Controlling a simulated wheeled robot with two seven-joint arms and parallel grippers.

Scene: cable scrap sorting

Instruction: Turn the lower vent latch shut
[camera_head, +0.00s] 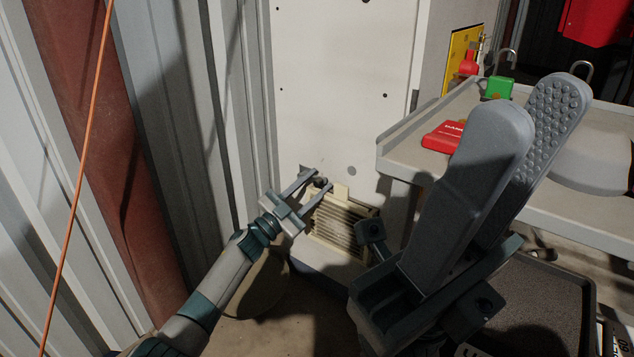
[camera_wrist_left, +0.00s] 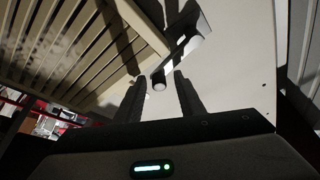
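The slatted beige vent (camera_head: 343,226) sits low on the white panel; its slats also fill the upper left of the left wrist view (camera_wrist_left: 65,55). A small dark latch knob (camera_head: 319,182) is at the vent's upper left edge. In the left wrist view the latch knob (camera_wrist_left: 158,82) has a pale round end, with a grey bar (camera_wrist_left: 184,46) beyond it. My left gripper (camera_head: 323,179) is open, its fingertips (camera_wrist_left: 162,77) on either side of the knob; I cannot tell whether they touch it. My right gripper (camera_head: 540,103) is open and empty, large in the foreground.
A grey workbench (camera_head: 405,150) stands at the right, with a red tag (camera_head: 442,137) and a green padlock (camera_head: 497,88). Below it is a dark tray (camera_head: 553,300). Corrugated wall (camera_head: 165,130) and an orange cable (camera_head: 82,165) are at the left.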

